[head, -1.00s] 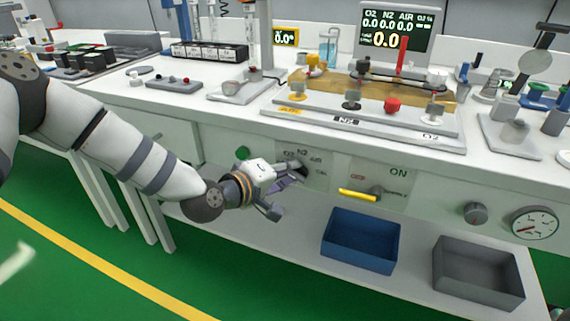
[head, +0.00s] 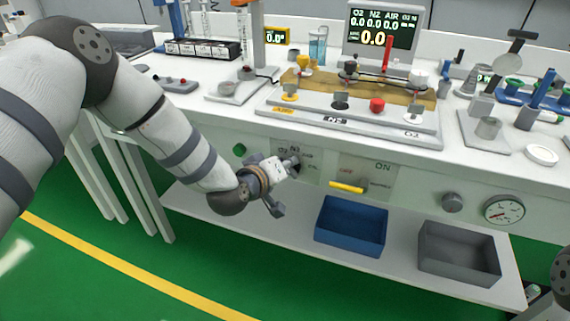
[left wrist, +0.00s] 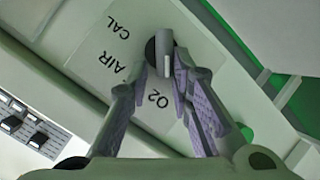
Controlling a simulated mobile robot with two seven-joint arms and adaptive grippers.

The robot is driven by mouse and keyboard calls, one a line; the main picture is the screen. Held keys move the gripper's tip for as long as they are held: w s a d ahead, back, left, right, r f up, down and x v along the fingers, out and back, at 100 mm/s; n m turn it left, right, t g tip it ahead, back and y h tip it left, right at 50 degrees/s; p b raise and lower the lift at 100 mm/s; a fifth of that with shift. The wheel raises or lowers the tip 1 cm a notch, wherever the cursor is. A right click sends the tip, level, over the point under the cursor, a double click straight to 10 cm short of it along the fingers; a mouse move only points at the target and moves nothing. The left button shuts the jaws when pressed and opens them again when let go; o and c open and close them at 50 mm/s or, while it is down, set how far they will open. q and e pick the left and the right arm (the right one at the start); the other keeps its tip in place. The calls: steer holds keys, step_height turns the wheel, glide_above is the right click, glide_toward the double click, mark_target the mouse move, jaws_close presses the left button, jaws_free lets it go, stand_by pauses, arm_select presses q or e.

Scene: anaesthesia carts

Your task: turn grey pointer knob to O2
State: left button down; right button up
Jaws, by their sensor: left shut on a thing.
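The grey pointer knob (left wrist: 164,52) sits on a pale dial plate on the bench's front panel. In the left wrist view, O2, AIR and CAL labels show around it; N2 is mostly behind a finger. In the head view the plate (head: 312,174) is partly covered by my left gripper (head: 291,161). My left gripper (left wrist: 161,72) reaches the knob from the left and is shut on it, the fingertips on either side of its pale ridge. The ridge runs roughly up and down in the wrist view; which end is the pointer I cannot tell. My right gripper is not visible.
A yellow-handled lever (head: 347,187) with an ON label is right of the dial. A green button (head: 239,149) is on the left. A grey round knob (head: 452,202) and a gauge (head: 504,211) lie farther right. Blue (head: 351,224) and grey (head: 459,253) bins stand on the shelf below.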

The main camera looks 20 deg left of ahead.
arm_select(q)
steer(key=shift+s+a+f, duration=0.2)
steer(key=shift+s+f, duration=0.1)
steer(key=shift+f, duration=0.3)
steer(key=c, duration=1.6)
jaws_free()
steer(key=shift+r, duration=0.1)
steer(key=shift+w+r, duration=0.2)
steer(key=shift+r, duration=0.1)
steer(key=v, duration=1.2)
steer(key=shift+f, duration=0.1)
